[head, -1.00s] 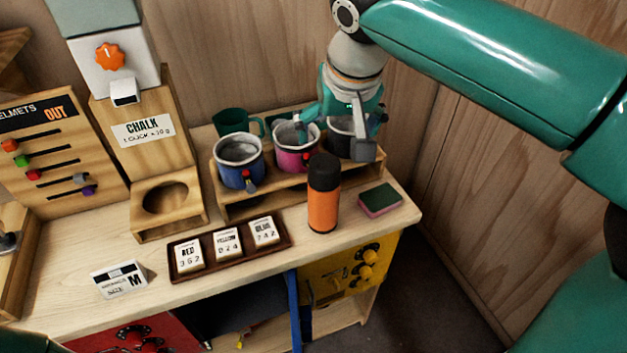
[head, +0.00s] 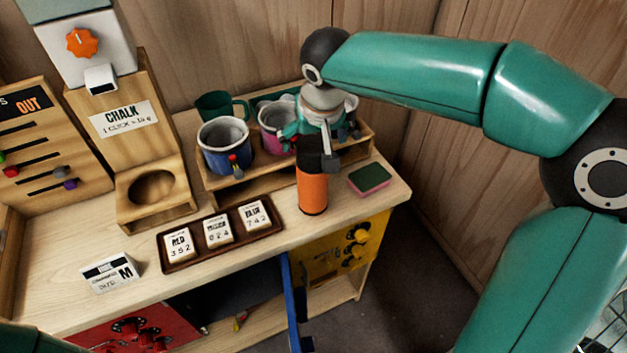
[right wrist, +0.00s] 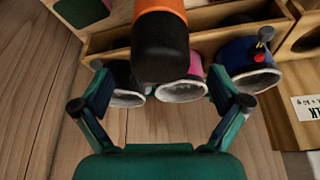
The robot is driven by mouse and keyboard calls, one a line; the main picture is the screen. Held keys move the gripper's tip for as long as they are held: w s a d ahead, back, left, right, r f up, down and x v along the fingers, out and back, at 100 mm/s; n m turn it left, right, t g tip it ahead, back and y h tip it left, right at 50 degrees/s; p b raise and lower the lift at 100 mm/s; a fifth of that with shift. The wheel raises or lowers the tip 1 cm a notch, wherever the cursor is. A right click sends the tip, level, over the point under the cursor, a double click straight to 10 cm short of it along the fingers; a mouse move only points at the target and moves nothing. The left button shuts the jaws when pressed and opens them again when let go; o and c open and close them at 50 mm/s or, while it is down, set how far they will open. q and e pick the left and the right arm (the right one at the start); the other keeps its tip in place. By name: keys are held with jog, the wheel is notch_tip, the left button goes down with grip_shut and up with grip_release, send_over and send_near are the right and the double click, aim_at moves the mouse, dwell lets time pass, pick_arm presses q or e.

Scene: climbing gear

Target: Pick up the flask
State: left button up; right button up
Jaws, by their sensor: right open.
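The flask (head: 312,190) is an orange cylinder with a black cap, standing upright on the wooden bench in front of the cup rack. In the right wrist view the flask (right wrist: 160,40) shows its black cap between the spread fingers. My right gripper (head: 318,142) is above and behind the cap in the head view, hiding part of the rack. In the right wrist view my right gripper (right wrist: 160,104) is open with nothing between its pads but the view of the cap; I cannot tell that it touches it. My left gripper is not in view.
A wooden rack (head: 240,192) holds blue (head: 224,146) and pink (head: 272,128) chalk bags behind the flask. A sponge (head: 370,179) lies to its right. A tray (head: 165,262) with number cards is to its left.

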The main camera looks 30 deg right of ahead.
aim_at(313, 179)
jog(key=p+x, duration=0.1)
jog(key=x, duration=0.4)
jog(key=shift+f, duration=0.1)
grip_shut()
dwell(0.4)
